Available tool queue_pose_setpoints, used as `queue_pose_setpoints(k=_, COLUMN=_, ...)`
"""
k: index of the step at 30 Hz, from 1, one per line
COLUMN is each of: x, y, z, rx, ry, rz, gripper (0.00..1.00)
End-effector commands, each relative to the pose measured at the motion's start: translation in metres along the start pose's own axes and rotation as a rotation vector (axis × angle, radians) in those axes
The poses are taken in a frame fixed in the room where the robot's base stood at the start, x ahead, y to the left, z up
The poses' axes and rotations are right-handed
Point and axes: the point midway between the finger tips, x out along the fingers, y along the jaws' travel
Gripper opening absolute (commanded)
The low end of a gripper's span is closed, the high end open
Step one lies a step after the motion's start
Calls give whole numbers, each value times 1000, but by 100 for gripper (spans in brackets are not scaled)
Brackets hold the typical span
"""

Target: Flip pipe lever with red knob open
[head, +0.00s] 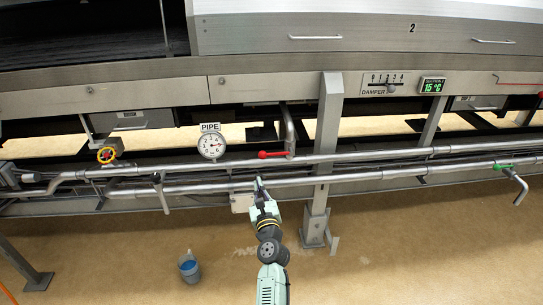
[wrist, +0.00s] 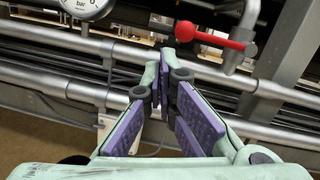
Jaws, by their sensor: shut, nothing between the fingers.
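The lever with the red knob (head: 264,154) sits on the upper pipe, just left of the upright post. Its red arm lies level, with the knob at its left end. In the wrist view the red lever (wrist: 217,38) shows at the top right, its knob to the left and its hub on a bent grey pipe. My gripper (head: 258,183) is below the knob in the head picture, in front of the lower pipe. In the wrist view my gripper (wrist: 168,62) has its fingertips together, with nothing between them. They appear left of and below the knob, apart from it.
Two long pipes (head: 390,155) run across the scene. A grey post (head: 328,130) rises just right. A bucket (head: 189,267) stands on the floor.

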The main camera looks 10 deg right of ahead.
Motion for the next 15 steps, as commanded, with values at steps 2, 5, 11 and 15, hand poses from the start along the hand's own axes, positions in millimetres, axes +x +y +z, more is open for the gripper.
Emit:
queue_pose_setpoints(k=2, x=-11, y=-24, z=-21, rx=101, ry=46, rz=-37, gripper=0)
queue_pose_setpoints(k=5, x=-20, y=-40, z=-40, rx=183, ry=75, rz=-65, gripper=0)
queue_pose_setpoints(k=11, x=-25, y=-46, z=-50, rx=224, ry=86, rz=-79, gripper=0)
queue_pose_setpoints(k=15, x=-24, y=-46, z=-49, rx=221, ry=85, rz=-78, gripper=0)
